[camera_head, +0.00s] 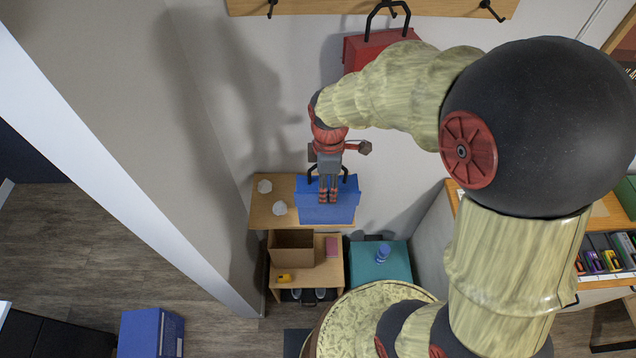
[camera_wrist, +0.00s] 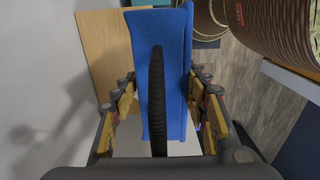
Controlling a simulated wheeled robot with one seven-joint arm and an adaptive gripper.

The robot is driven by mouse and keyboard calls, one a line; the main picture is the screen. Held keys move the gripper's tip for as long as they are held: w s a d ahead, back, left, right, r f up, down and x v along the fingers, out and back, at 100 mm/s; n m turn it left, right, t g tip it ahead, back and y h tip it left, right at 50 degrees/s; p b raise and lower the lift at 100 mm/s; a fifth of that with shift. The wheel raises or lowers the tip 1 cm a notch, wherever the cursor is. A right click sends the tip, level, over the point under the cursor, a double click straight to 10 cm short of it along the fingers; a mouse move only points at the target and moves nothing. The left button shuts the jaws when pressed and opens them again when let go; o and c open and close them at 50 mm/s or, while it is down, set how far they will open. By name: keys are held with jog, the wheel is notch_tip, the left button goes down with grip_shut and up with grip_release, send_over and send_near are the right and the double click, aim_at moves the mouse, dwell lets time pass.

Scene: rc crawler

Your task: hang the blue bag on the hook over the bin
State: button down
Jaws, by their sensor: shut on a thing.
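The blue bag (camera_head: 342,213) hangs below my gripper (camera_head: 328,198) in the head view, in front of a wooden shelf. My gripper is shut on its black handle, which shows in part in the head view (camera_head: 343,174). In the wrist view the bag (camera_wrist: 173,25) lies beyond the fingers, with the dark handle (camera_wrist: 157,100) running between them. A wooden rail (camera_head: 330,7) at the top carries a left hook (camera_head: 271,9), a middle hook (camera_head: 392,8) and a right hook (camera_head: 487,8). I cannot tell which container is the bin.
A red bag (camera_head: 365,60) hangs at the middle hook, partly behind my arm. The shelf (camera_head: 265,212) holds two pale lumps. Below are a cardboard box (camera_head: 291,247), a teal box (camera_head: 377,270) and a blue box (camera_head: 140,335). A wall edge stands left; a bookcase (camera_head: 600,275) stands right.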

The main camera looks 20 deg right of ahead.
jog(key=w+f+p, duration=0.1)
jog(key=w+f, duration=0.7)
jog(key=f, duration=0.2)
jog(key=shift+w+d+p, duration=0.2)
jog(key=shift+p, duration=0.15)
jog(key=shift+f, duration=0.15)
jog(key=shift+f, duration=0.15)
jog(key=c, duration=1)
grip_release()
